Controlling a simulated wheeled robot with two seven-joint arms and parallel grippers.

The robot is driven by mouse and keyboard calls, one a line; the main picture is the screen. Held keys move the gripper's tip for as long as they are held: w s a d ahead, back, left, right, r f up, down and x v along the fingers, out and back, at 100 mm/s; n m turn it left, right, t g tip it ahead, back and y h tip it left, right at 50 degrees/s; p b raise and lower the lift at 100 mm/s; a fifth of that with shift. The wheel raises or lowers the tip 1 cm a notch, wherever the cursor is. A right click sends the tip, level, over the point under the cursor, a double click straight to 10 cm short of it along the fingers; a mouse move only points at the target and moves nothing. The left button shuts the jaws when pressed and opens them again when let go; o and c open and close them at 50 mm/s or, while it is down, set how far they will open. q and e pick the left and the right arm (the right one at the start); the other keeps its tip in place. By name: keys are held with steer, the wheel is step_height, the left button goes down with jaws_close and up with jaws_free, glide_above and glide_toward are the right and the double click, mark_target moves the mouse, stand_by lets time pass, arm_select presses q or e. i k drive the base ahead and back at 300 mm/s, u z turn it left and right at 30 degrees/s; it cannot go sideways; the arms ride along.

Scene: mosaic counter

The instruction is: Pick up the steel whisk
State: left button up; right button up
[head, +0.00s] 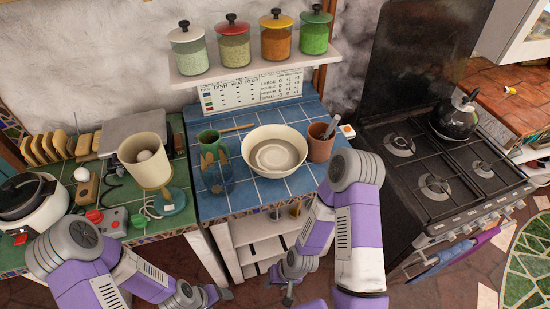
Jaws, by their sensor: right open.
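I cannot clearly make out a steel whisk. A grey utensil (331,129) leans in a terracotta cup (320,149) on the blue-tiled counter; its lower end is hidden, and I cannot tell whether it is the whisk. My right gripper (288,299) is open and empty, low in front of the counter and well below the cup. My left gripper (221,294) is also low in front of the counter, at the picture's bottom; its jaws are too small to read.
A shelf (250,68) with several spice jars hangs behind. The stove (430,170) stands right. The cluttered green-tiled counter is left.

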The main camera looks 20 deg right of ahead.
mark_target(336, 119)
steer(key=k, duration=0.5)
steer(key=z, duration=0.9)
steer(key=i, duration=0.55)
steer(key=u, duration=0.05)
